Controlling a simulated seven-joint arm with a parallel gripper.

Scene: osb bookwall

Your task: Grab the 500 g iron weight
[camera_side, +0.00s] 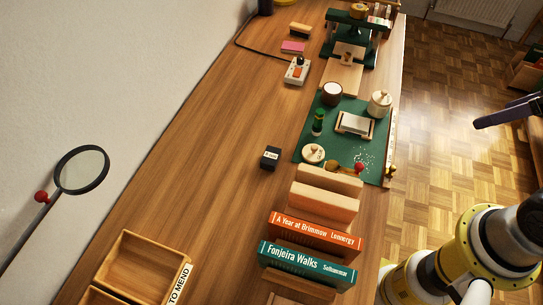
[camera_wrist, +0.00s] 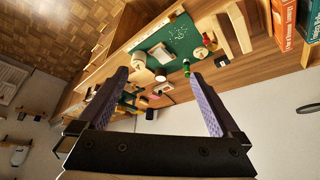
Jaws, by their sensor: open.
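A small dark block with a white label (camera_side: 270,158), which looks like the iron weight, stands on the wooden bench just left of the green mat's near corner. The label is too small to read surely. In the wrist view a small dark shape (camera_wrist: 222,62) beside the mat may be the same block. My gripper (camera_wrist: 158,74) is open, with two purple-padded fingers apart and nothing between them. In the side view a dark purple finger (camera_side: 505,112) shows at the right edge, over the floor and well away from the block.
The green mat (camera_side: 343,158) holds pots, a green bottle and a framed pad. Upright books (camera_side: 312,238) stand near the block. A wooden tray (camera_side: 140,268) and a magnifier (camera_side: 82,170) are at the left. The bench left of the block is clear.

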